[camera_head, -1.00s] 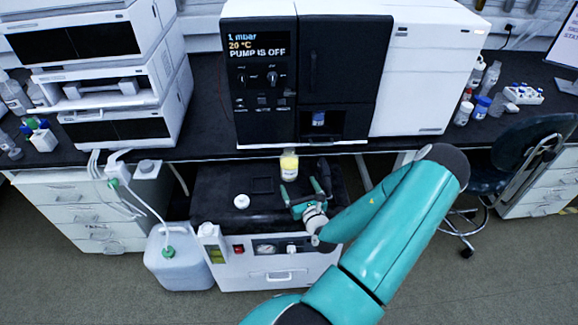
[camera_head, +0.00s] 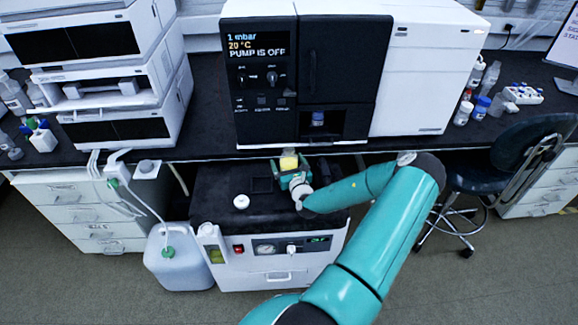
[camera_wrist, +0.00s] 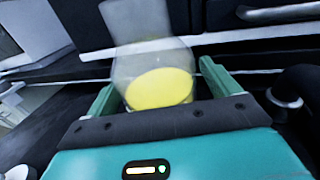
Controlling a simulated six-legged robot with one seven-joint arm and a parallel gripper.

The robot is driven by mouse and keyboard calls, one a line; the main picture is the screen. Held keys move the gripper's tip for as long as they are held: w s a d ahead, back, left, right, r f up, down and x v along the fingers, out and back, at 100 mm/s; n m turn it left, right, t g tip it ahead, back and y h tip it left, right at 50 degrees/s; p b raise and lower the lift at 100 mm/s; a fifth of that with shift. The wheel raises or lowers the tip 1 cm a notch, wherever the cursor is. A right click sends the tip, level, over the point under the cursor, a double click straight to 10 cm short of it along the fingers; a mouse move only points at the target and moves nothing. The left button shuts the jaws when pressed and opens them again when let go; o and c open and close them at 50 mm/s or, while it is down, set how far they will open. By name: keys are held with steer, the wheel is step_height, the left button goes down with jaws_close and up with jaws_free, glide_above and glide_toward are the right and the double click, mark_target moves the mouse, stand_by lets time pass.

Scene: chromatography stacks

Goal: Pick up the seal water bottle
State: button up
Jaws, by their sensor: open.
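The seal water bottle, a clear bottle with yellow content (camera_head: 289,163), stands on the black top of the pump cart under the bench. In the wrist view the bottle (camera_wrist: 155,75) is between the two green fingers, its yellow part low in the picture. My gripper (camera_head: 289,172) is open around the bottle in the head view, and its fingers also show in the wrist view (camera_wrist: 155,88). I cannot tell whether either finger touches it. The bottle's lower part is hidden by my gripper in the head view.
A white round cap (camera_head: 241,202) lies on the cart top (camera_head: 215,190) left of my gripper. The bench edge (camera_head: 200,155) and the large instrument (camera_head: 345,70) overhang behind. A white jug (camera_head: 178,262) with a tube stands at left, a dark chair (camera_head: 490,170) at right.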

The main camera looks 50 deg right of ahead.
steer(key=shift+w+d, duration=0.2)
steer(key=shift+w, duration=0.1)
steer(key=c, duration=1.3)
steer(key=shift+c, duration=0.2)
steer(key=shift+r, duration=0.1)
